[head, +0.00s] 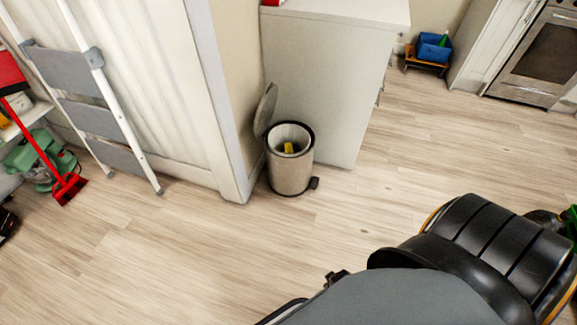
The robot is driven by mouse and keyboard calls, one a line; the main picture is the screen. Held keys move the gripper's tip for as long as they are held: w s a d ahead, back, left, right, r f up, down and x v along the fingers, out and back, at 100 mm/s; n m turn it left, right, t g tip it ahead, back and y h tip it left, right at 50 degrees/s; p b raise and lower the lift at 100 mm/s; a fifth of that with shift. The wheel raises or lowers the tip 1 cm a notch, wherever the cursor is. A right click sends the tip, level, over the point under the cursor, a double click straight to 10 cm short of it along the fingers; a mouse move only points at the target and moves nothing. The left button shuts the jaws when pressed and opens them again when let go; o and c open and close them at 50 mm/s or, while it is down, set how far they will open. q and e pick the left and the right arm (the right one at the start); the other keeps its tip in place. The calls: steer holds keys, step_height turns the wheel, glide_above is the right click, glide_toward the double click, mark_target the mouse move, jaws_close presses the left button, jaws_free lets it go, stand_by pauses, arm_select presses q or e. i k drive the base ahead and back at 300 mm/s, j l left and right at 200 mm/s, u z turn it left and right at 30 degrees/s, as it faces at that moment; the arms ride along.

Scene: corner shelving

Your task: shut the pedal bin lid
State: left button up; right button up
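The pedal bin (290,174) stands upright on the floor in the head view, in the corner between a wall end and a white cabinet. It is a beige-grey cylinder with a dark rim and a dark pedal (314,183) low at its right front. Its round grey lid (265,110) is open, tilted up at the back left of the rim. Something yellow (289,148) shows inside the bin. Neither of my grippers can be made out in this view. Dark and grey parts of my own body fill the lower right, well apart from the bin.
The white cabinet (336,75) stands right behind the bin. A stepladder (92,100) leans at the left, near a red broom (65,185) and a green machine (30,158). A blue box (432,49) and an oven (540,55) are far right. The wooden floor before the bin is clear.

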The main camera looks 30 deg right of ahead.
mark_target(265, 110)
steer(key=i+l, duration=0.2)
steer(key=l, duration=0.15)
steer(key=i+l, duration=0.15)
steer(key=l, duration=0.2)
steer(key=i+l, duration=0.2)
steer(key=l, duration=0.15)
steer(key=i+l, duration=0.15)
steer(key=l, duration=0.25)
steer(key=i+l, duration=0.2)
steer(key=l, duration=0.15)
steer(key=u, duration=0.05)
